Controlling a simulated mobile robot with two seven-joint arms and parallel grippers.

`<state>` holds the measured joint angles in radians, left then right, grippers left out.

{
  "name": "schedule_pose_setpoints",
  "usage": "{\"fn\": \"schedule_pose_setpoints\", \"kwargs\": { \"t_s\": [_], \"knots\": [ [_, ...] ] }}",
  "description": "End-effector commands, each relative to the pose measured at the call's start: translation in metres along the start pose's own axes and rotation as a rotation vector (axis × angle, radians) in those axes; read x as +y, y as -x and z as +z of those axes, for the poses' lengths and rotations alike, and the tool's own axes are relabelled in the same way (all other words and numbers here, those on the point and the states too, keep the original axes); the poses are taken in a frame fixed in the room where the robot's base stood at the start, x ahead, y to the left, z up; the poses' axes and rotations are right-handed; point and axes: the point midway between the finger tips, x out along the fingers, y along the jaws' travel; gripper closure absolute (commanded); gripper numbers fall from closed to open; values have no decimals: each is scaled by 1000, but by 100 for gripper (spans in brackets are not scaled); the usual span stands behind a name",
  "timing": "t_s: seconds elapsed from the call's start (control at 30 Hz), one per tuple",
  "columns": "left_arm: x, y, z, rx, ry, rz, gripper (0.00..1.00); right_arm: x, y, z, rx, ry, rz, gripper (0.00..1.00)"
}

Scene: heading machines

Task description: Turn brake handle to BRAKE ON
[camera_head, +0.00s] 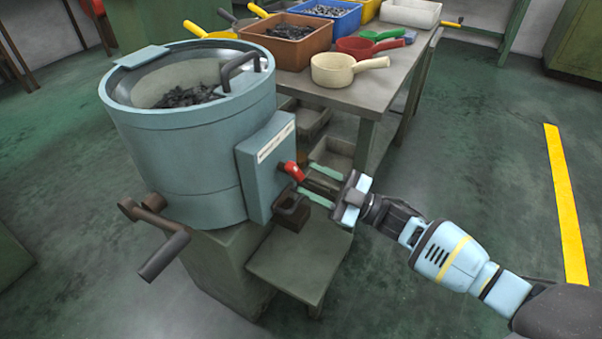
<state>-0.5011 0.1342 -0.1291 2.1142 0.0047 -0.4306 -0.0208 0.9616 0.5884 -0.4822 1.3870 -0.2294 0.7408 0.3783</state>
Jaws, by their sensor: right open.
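The brake handle (291,170) is a short red lever on the right side of a light-blue panel box (267,165). The box is fixed to a large round blue drum machine (185,150). A pale label strip (276,142) is on the box, too small to read. My right gripper (306,181) comes in from the right. Its two pale green fingers are apart and point left at the box, their tips close to the red handle. I cannot tell whether they touch it. My left gripper is not in view.
A dark spout (291,212) juts out below the handle, above a small grey stand (300,262). A brown crank (155,235) sticks out at the machine's lower left. Behind, a grey table (390,85) holds bins and scoops. The floor at right is clear.

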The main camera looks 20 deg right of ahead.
Motion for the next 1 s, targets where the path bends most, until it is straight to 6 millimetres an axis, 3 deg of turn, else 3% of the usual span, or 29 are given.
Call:
{"fn": "schedule_pose_setpoints", "kwargs": {
  "t_s": [0.1,0.3,0.83,1.0],
  "knots": [
    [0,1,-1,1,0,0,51,0,17,0,-2,1,-1,58],
    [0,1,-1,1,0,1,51,0,31,0,0,2,0,58],
    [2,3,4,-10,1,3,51,-1,32,0,-2,0,1,58],
    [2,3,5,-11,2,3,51,-31,43,11,-59,-53,36,58]
  ]
}}
